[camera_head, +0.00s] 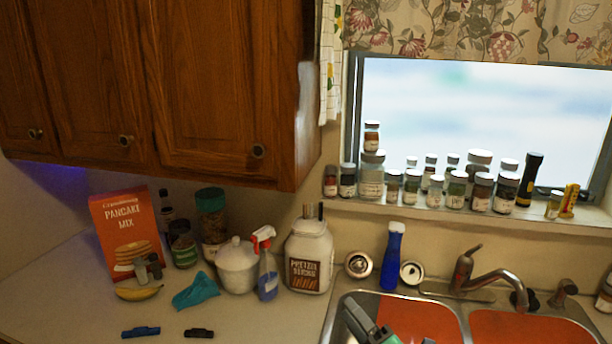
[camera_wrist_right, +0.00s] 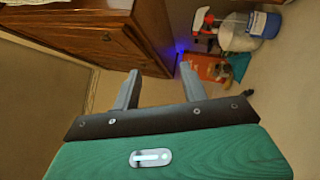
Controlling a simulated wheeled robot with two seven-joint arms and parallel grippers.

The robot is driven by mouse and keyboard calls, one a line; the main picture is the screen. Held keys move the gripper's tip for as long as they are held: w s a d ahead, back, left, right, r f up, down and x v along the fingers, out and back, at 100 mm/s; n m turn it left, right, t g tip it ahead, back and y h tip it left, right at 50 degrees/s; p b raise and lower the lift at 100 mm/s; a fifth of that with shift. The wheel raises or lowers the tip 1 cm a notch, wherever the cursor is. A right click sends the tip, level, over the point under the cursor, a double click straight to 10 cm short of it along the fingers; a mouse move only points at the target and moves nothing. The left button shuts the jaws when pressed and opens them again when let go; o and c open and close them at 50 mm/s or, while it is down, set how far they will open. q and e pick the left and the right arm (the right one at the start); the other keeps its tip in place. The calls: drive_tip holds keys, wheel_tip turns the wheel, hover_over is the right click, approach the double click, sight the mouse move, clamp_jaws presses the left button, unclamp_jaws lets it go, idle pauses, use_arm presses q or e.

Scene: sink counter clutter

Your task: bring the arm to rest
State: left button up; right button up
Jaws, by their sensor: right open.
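My right gripper (camera_head: 352,310) shows at the bottom of the head view, over the left sink basin (camera_head: 440,309). Its grey fingers point up and left, and its green body is partly cut off by the bottom edge. In the right wrist view the right gripper (camera_wrist_right: 159,76) has its two fingers spread wide with nothing between them. The fingers appear clear of the counter things. My left gripper is in neither view.
The counter left of the sink holds a pancake mix box (camera_head: 125,235), a banana (camera_head: 139,293), a teal cloth (camera_head: 196,291), a spray bottle (camera_head: 268,276) and a pretzel jar (camera_head: 309,255). A blue bottle (camera_head: 392,257) and faucet (camera_head: 478,273) stand behind the basins. Jars line the sill.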

drive_tip(key=s+d+f+m+g+h, duration=0.2)
drive_tip(key=s+d+f+m+h, duration=0.25)
drive_tip(key=f+m+h, duration=0.35)
drive_tip(key=s+d+f+m+g+h, duration=0.2)
drive_tip(key=s+d+f+m+h, duration=0.3)
drive_tip(key=m, duration=0.4)
drive_tip(key=s+d+f+m+g, duration=0.1)
drive_tip(key=s+f+m+g, duration=0.2)
drive_tip(key=s, duration=0.3)
drive_tip(key=s+d+f+m+g+y, duration=0.1)
drive_tip(key=s+d+f+m+g, duration=0.2)
drive_tip(key=s, duration=0.4)
drive_tip(key=s+f+m+g, duration=0.2)
drive_tip(key=s+f+g, duration=0.15)
drive_tip(key=s, duration=0.25)
wheel_tip(320, 180, down, 39)
drive_tip(key=s+g+b, duration=0.2)
drive_tip(key=b, duration=0.5)
drive_tip(key=s+d+f+b, duration=0.1)
drive_tip(key=s+f+b, duration=0.2)
drive_tip(key=s+f, duration=0.6)
drive_tip(key=s+d+f+g+b, duration=0.1)
drive_tip(key=s+d+f+b, duration=0.1)
drive_tip(key=s+f, duration=0.8)
wheel_tip(320, 180, down, 5)
drive_tip(key=shift+d+f+b, duration=0.1)
drive_tip(key=shift+d+b, duration=0.1)
drive_tip(key=shift+b, duration=0.2)
